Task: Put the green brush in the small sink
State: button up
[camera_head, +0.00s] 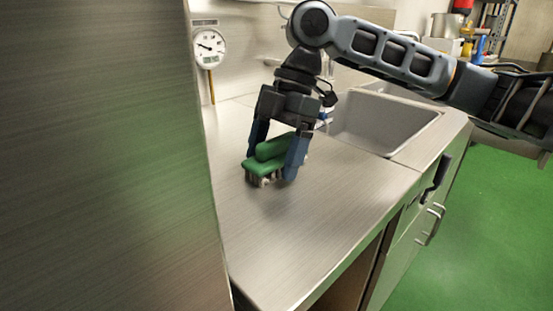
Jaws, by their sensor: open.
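The green brush (265,164) lies on the steel counter with its pale bristles facing down. My gripper (276,160) points down over it, with one blue finger on each side of the brush. The jaws are open; I cannot tell whether either finger touches the brush. The right finger hides part of the brush's right end. The small sink (412,121) is a grey basin set into the counter, behind and to the right of the brush.
The steel counter (290,240) is bare in front of the brush. A tall metal panel (100,160) stands close on the left. A round dial gauge (209,47) is on the back wall. Green floor (490,230) lies to the right of the cabinet.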

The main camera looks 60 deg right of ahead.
jog(key=c, duration=1.2)
